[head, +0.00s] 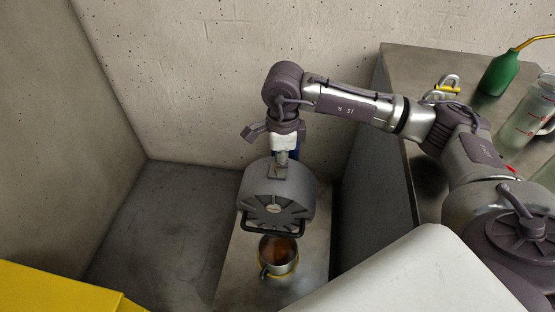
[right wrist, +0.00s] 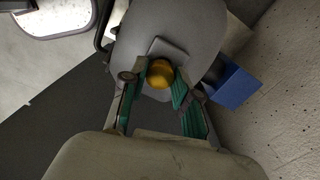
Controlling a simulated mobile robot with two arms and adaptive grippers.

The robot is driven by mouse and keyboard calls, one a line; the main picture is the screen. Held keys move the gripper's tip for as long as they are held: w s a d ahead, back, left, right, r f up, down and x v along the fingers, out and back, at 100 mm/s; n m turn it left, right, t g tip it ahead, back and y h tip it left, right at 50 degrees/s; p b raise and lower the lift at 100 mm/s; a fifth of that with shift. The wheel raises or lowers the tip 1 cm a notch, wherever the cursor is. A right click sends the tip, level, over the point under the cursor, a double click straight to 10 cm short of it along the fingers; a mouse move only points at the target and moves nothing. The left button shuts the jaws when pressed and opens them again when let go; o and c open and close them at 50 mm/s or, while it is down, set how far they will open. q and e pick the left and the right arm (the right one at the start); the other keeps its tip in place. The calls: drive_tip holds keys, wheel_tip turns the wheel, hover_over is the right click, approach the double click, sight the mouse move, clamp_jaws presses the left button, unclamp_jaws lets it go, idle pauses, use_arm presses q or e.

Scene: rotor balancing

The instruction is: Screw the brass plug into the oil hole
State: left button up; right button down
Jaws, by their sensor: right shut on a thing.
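The brass plug (right wrist: 159,74) shows in the right wrist view as a round golden head between the fingertips of my right gripper (right wrist: 161,80). The gripper is shut on it. The plug is over a square grey pad on top of the rounded grey housing (right wrist: 190,28); the oil hole is hidden, and I cannot tell how deep the plug sits. In the head view my right gripper (head: 282,157) points down onto the top of the grey housing (head: 260,183), which has a slotted round front. The plug is hidden there. My left gripper is not in view.
A blue box (right wrist: 234,84) is beside the housing. On the bench (head: 400,62) at right are a green oil can (head: 497,75) and a clear jug (head: 525,115). Concrete walls close off the back and left.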

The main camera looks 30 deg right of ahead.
drive_tip(key=shift+s+d+f, duration=0.15)
drive_tip(key=shift+s+d, duration=0.05)
drive_tip(key=shift+d, duration=0.1)
drive_tip(key=shift+w+a+r, duration=0.2)
drive_tip(key=shift+a, duration=0.05)
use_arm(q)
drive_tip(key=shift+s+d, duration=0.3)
use_arm(e)
drive_tip(key=shift+r, duration=0.35)
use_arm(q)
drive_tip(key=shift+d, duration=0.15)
use_arm(e)
drive_tip(key=shift+w+a+f, duration=0.1)
drive_tip(key=shift+w+a, duration=0.15)
drive_tip(key=shift+a, duration=0.05)
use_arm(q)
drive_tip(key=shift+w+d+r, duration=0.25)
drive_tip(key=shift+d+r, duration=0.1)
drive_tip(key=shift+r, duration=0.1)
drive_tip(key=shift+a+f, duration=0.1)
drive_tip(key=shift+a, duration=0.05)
use_arm(e)
drive_tip(key=shift+a, duration=0.1)
